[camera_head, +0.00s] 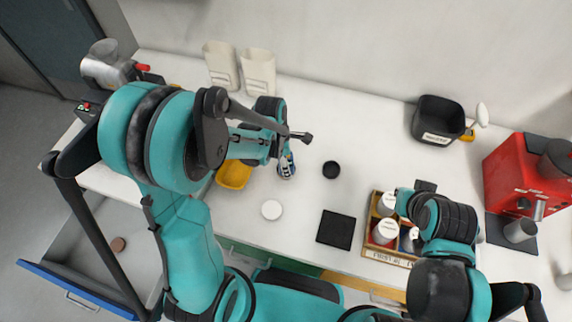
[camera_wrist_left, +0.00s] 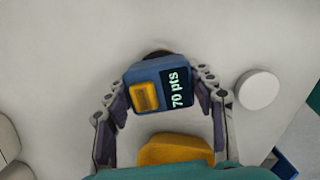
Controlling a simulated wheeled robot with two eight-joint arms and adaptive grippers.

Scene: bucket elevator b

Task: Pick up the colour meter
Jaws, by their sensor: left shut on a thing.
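The colour meter (camera_wrist_left: 158,88) is a small blue block with a yellow button and a dark display reading "70 pts". In the left wrist view it sits between the two fingers of my left gripper (camera_wrist_left: 162,102), which is shut on it. In the head view my left gripper (camera_head: 287,160) is over the middle of the white bench, and the meter (camera_head: 287,171) shows only partly under it. I cannot tell whether the meter touches the bench. My right gripper (camera_head: 412,215) is over the wooden tray at the right; its fingers are mostly hidden by the arm.
A yellow tray (camera_head: 234,175), a white disc (camera_head: 271,210), a dark round pad (camera_head: 331,169) and a black mat (camera_head: 336,230) lie nearby. The wooden tray (camera_head: 384,256) holds several containers. A black bin (camera_head: 438,118) and red machine (camera_head: 510,168) stand right. An open drawer (camera_head: 80,300) juts out left.

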